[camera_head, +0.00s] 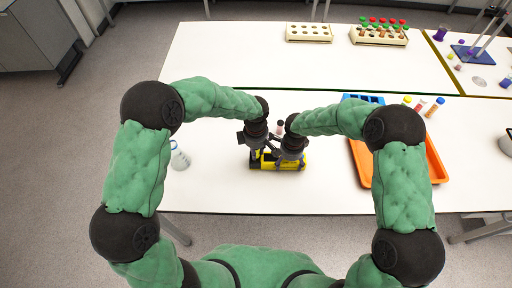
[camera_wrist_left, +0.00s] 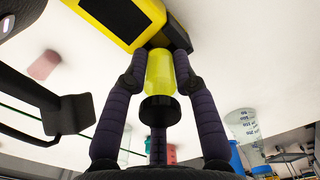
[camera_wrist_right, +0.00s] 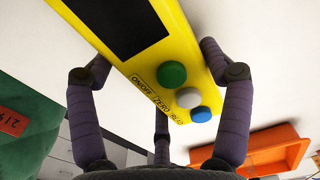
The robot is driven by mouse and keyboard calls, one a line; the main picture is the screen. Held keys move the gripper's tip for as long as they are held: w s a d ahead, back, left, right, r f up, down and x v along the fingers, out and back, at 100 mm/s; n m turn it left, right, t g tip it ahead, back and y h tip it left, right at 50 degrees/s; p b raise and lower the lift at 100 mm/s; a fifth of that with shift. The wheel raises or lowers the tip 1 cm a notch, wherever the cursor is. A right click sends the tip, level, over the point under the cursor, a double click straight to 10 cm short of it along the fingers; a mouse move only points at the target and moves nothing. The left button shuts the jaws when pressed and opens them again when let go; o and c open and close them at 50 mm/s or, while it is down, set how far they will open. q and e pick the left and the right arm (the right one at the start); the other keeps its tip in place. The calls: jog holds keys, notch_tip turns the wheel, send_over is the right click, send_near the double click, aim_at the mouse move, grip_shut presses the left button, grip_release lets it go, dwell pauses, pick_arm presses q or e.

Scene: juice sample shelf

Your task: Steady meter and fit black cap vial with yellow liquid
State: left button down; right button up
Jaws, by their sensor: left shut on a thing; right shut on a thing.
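The yellow meter (camera_head: 300,163) lies near the front edge of the white table, below both hands. My right gripper (camera_wrist_right: 155,55) has its fingers on either side of the meter's yellow body (camera_wrist_right: 185,50), near its green, white and blue buttons, and is shut on it. My left gripper (camera_wrist_left: 160,60) is shut on the vial with yellow liquid (camera_wrist_left: 160,74), its black cap (camera_wrist_left: 159,110) towards my palm. The vial's far end is at the meter's dark end block (camera_wrist_left: 180,38); I cannot tell whether it is inside. In the head view the hands hide the vial.
A small dark-capped pinkish vial (camera_head: 280,129) stands just behind the meter. An orange tray (camera_head: 439,168), a blue rack (camera_head: 362,98) and several coloured-cap vials are to the right. Two racks (camera_head: 309,38) stand at the back.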

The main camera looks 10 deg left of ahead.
pick_arm(q)
jog(key=shift+f, duration=0.9)
dwell(0.9)
jog(key=shift+r, duration=0.65)
jog(key=shift+f, duration=0.85)
dwell(0.5)
jog(key=shift+r, duration=0.15)
jog(key=shift+r, duration=0.65)
jog(key=shift+f, duration=0.8)
dwell(0.6)
jog(key=shift+r, duration=0.15)
jog(key=shift+r, duration=0.65)
